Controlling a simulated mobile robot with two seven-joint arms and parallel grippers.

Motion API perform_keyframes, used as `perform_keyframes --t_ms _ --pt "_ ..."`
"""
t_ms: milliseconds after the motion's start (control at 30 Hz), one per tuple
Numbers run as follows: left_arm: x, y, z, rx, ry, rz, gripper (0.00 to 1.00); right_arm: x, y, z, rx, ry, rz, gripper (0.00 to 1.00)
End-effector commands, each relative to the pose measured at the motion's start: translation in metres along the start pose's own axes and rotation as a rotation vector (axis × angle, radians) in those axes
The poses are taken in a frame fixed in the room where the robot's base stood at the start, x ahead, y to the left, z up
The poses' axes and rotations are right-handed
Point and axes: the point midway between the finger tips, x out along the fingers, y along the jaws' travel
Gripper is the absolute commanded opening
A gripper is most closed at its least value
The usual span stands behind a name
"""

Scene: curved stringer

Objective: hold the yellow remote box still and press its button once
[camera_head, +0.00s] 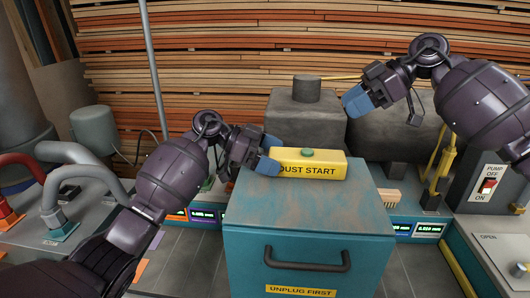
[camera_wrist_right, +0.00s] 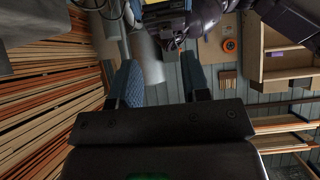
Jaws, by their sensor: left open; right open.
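The yellow remote box (camera_head: 320,169), lettered "DUST START", lies on the worn top of a teal cabinet (camera_head: 245,205). Its green round button (camera_head: 308,153) is on the upper face. My left gripper (camera_head: 269,154) is at the box's left end, one blue fingertip toward the back and one toward the front. It is open; I cannot tell whether the fingers touch the box. My right gripper (camera_head: 358,100) is open and empty in the air, above and right of the box. Its blue fingers also show in the right wrist view (camera_wrist_right: 162,85), apart, with no box visible there.
Grey machine blocks (camera_head: 304,122) stand behind the cabinet. A pump switch panel (camera_head: 487,188) and a yellow post (camera_head: 441,165) stand at the right. Stacked timber (camera_head: 250,60) fills the back. The cabinet top in front of the box is clear.

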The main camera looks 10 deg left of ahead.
Motion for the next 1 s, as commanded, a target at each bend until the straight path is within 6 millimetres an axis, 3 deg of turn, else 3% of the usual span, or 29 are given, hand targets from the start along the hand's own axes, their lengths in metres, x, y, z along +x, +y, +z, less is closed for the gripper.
perform_keyframes --t_ms 233,633,900,1000 --pt "0.0003 0.0 0.0002 0.0 0.0 0.0 0.95 0.0 0.0 -0.0001 0.0 0.0 0.0 0.43" --pt "0.0001 0.0 0.0002 0.0 -0.001 0.0 0.34 0.0 0.0 0.0 0.0 0.0 0.0 0.43" --pt "0.0 0.0 0.0002 0.0 -0.001 0.0 0.33 0.0 0.0 -0.0001 0.0 0.0 0.0 0.03" --pt "0.0 0.0 0.0002 0.0 -0.001 0.0 0.33 0.0 0.0 0.0 0.0 0.0 0.0 0.0"
